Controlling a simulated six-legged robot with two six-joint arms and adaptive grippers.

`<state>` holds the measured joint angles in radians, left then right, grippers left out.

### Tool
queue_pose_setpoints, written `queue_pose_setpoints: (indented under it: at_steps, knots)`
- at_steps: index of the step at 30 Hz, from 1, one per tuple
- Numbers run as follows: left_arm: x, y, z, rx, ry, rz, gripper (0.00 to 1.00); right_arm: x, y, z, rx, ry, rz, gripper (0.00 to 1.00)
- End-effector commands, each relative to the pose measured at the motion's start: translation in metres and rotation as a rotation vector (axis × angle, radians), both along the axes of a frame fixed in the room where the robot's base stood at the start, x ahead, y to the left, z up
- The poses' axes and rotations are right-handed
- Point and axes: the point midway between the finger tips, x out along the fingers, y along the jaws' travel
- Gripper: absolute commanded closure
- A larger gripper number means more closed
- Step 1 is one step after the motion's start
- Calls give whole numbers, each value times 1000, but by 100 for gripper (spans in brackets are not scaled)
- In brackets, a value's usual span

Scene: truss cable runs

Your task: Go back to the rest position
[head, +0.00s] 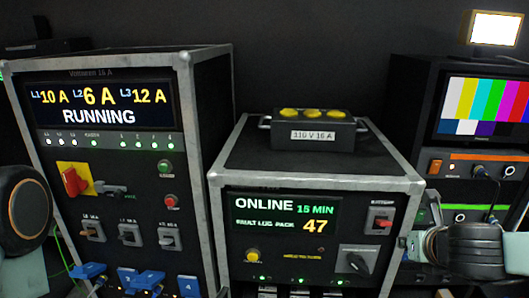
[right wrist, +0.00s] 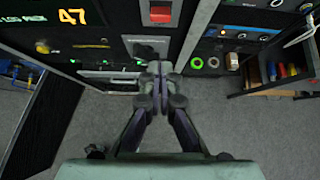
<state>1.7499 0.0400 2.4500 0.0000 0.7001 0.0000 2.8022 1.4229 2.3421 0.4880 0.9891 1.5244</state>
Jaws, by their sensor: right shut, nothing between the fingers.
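My right gripper (head: 418,246) is in the head view at the lower right, in front of the gap between the middle case and the right rack. In the right wrist view its fingers (right wrist: 159,85) are together, with nothing between them, above grey floor. They look apart from the cases. A part of my left arm shows at the left edge of the head view; its gripper is not visible.
The left power case (head: 185,110) reads RUNNING. The middle case (head: 232,150) reads ONLINE and 47, with a yellow-buttoned box (head: 345,134) on top. A rack with a colour-bar screen (head: 485,105) stands right. Blue plugs (head: 140,281) are lower left. Floor (right wrist: 240,125) looks clear below my right gripper.

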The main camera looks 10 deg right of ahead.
Motion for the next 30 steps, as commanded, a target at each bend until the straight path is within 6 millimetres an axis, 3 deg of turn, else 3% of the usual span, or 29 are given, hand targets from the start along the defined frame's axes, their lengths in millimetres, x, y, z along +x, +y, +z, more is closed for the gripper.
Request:
queue_pose_setpoints:
  at_steps: [5,10,14,20,26,30]
  knots:
    - [0,0,0,0,0,0,67,3,5,3,-141,19,151,100]
    - [0,0,-1,0,0,0,67,11,16,15,-401,20,399,100]
    - [0,0,-14,0,0,0,67,12,26,2,-671,64,634,100]
    - [0,0,-51,0,0,0,67,-2,53,-64,-1114,196,1095,100]
    - [0,0,-91,0,0,0,67,-34,86,-153,-1433,303,1584,100]
    - [0,0,-120,0,0,0,67,-67,109,-222,-1571,338,1931,100]
